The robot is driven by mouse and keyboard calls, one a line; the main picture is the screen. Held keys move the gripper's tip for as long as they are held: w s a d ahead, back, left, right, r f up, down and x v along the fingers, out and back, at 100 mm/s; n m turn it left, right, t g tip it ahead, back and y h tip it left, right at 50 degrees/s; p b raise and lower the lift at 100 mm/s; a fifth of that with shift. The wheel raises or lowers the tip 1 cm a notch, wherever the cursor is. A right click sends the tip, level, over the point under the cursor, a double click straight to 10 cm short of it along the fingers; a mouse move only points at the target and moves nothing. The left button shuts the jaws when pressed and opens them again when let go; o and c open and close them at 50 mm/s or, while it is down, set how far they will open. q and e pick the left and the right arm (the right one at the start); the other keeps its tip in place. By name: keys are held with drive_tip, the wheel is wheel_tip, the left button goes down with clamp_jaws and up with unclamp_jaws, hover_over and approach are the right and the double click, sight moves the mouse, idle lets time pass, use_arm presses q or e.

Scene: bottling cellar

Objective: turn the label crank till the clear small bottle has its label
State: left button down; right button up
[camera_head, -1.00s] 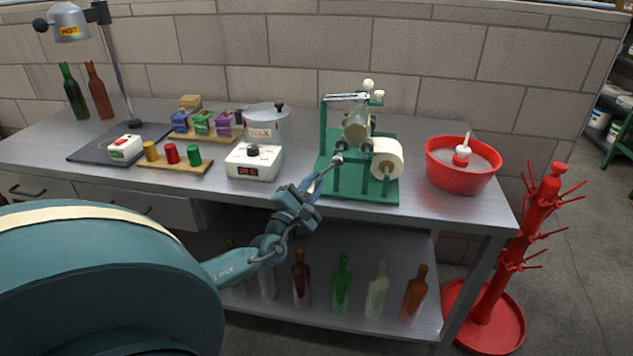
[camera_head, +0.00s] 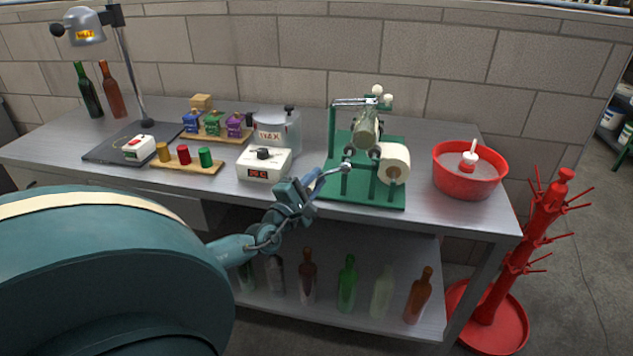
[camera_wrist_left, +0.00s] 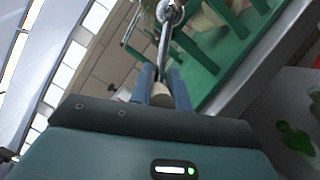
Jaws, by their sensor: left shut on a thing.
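The label machine has a green frame (camera_head: 375,195) on the steel bench. The clear small bottle (camera_head: 367,128) lies tilted across its rollers, and I cannot make out whether a label is on it. A cream label roll (camera_head: 395,158) sits at the machine's right. The metal label crank (camera_head: 334,171) sticks out at the front left; its rod shows in the left wrist view (camera_wrist_left: 164,45). My left gripper (camera_head: 309,187) is shut on the crank's pale knob (camera_wrist_left: 161,99), which is largely hidden between the fingers (camera_wrist_left: 162,84). My right gripper is out of view.
A wax pot (camera_head: 277,130) and control box (camera_head: 264,163) stand left of the machine. A red basin (camera_head: 468,185) is to its right. Several bottles, including a green one (camera_head: 347,285), stand on the lower shelf. A red rack (camera_head: 535,240) stands at the bench's right end.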

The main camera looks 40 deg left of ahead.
use_arm(q)
drive_tip(key=shift+a+r, duration=0.2)
drive_tip(key=shift+r, duration=0.2)
idle(0.3)
drive_tip(key=c, duration=1.3)
unclamp_jaws()
drive_tip(key=shift+s, duration=0.1)
drive_tip(key=shift+c, duration=0.2)
drive_tip(key=shift+f, duration=0.1)
drive_tip(key=shift+s+d+f, duration=0.1)
drive_tip(key=shift+s+f, duration=0.05)
drive_tip(key=shift+s, duration=0.3)
drive_tip(key=v, duration=1.2)
drive_tip(key=shift+b, duration=0.4)
drive_tip(key=shift+s, duration=0.1)
